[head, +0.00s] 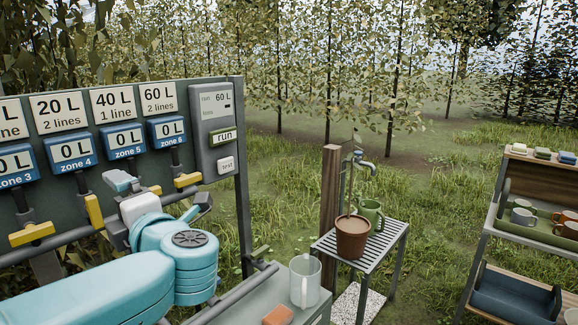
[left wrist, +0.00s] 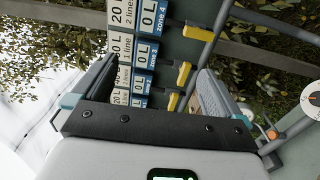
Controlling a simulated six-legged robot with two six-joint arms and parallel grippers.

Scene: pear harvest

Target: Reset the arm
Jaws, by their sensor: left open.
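My left arm comes in from the left in the head view. Yellow handles (left wrist: 184,74) and the zone displays (left wrist: 146,52) show beyond the jaws. My right gripper is not in view.
Yellow handles (head: 95,212) and a grey pipe (head: 60,242) run along the panel. A shelf (head: 520,240) is at right.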

